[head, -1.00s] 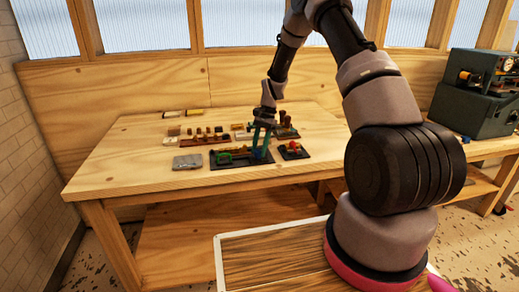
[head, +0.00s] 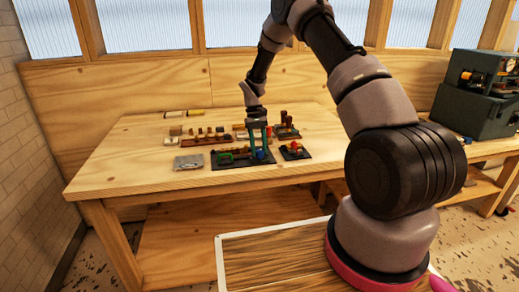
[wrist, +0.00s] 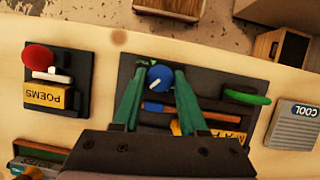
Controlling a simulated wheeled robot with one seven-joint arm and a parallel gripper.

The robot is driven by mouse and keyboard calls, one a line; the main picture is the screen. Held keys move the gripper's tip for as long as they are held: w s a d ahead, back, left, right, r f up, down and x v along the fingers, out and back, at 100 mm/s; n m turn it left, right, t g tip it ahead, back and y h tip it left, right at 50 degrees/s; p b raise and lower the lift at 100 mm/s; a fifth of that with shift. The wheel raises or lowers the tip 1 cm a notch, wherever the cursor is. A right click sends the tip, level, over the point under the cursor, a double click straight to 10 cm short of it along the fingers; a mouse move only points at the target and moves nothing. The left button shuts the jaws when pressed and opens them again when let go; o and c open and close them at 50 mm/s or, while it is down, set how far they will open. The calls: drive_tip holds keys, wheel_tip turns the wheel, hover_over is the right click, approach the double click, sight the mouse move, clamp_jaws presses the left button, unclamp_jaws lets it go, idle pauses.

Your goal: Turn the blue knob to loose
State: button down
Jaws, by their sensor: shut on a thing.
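The blue knob (head: 261,154) sits on a dark board (head: 232,164) near the front of the wooden table. In the wrist view the knob (wrist: 160,78) is round with a white pointer mark, and the mark points toward the lower left. My gripper (head: 260,148) comes down from above with its two teal fingers. In the wrist view my gripper (wrist: 161,75) has one finger on each side of the knob and is shut on it. The wrist body hides part of the board and its yellow label (wrist: 190,126).
The same board carries a green handle (wrist: 247,97) and orange-brown bars. A smaller board (head: 294,151) with a red knob and a "POEMS" label stands beside it. A grey block (head: 188,162) marked "COOL" lies on the other side. Several small parts stand behind. The table front is clear.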

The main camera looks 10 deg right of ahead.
drive_tip(key=n+h, duration=0.1)
drive_tip(key=n, duration=0.2)
drive_tip(key=shift+a+n+t, duration=0.1)
drive_tip(key=shift+n+t, duration=0.2)
drive_tip(key=shift+n, duration=0.1)
drive_tip(key=shift+s+n+t+h, duration=0.1)
drive_tip(key=shift+n+t+h, duration=0.5)
drive_tip(key=shift+n, duration=1.4)
drive_tip(key=shift+a+h, duration=0.1)
drive_tip(key=shift+h, duration=0.2)
drive_tip(key=shift+c, duration=2.2)
unclamp_jaws()
drive_tip(key=v, duration=1)
drive_tip(key=shift+w+r, duration=0.25)
drive_tip(key=shift+r, duration=0.1)
drive_tip(key=shift+a, duration=0.1)
